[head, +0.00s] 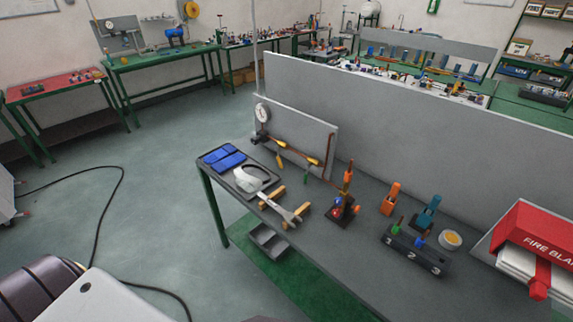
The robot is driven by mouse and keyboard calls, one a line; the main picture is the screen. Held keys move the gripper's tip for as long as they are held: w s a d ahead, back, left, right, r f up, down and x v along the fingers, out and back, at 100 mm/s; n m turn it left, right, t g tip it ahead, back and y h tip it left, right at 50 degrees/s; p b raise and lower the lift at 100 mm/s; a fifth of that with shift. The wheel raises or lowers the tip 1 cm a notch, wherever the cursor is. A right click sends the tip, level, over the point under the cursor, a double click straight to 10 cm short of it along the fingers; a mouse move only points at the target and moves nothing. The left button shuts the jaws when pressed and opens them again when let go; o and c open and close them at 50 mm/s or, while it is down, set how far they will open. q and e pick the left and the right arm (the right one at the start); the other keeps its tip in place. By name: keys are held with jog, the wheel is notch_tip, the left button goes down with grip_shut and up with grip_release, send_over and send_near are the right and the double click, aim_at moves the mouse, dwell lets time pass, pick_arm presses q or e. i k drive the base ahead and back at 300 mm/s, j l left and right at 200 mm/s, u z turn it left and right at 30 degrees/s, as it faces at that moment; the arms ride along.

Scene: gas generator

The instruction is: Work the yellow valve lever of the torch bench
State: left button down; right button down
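The torch bench (330,250) is a dark grey worktop on green legs in the middle of the head view. At its back left stands a grey upright panel (318,133) with a round white gauge (262,113) at its left end. A copper pipe (297,152) runs along the panel. Two small yellow parts sit on the pipe, a left one (281,143) and a right one (313,161); which is the valve lever is too small to tell. Another yellow-orange piece (279,161) hangs below the pipe. Neither gripper is in view.
The worktop holds blue cloths (222,157), a white headband-like item (252,178), a wrench (285,208), an orange-and-black torch stand (345,195), a numbered black block (415,250) and a red fire blanket box (535,245). A grey partition (420,130) stands behind. Floor is open at left, with a black cable (112,205).

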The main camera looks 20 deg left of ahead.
aim_at(279, 159)
jog(key=i+j+u, duration=0.15)
jog(key=u, duration=0.25)
jog(key=i+j+u, duration=0.15)
jog(key=u, duration=0.25)
jog(key=i+j+u, duration=0.2)
jog(key=u, duration=0.2)
jog(key=i+u, duration=0.2)
jog(key=u, duration=0.2)
jog(key=i+j+u, duration=0.2)
jog(key=j, duration=0.2)
jog(key=j+u, duration=0.15)
jog(key=j, duration=0.25)
jog(key=l+z, duration=0.1)
jog(key=l, duration=0.2)
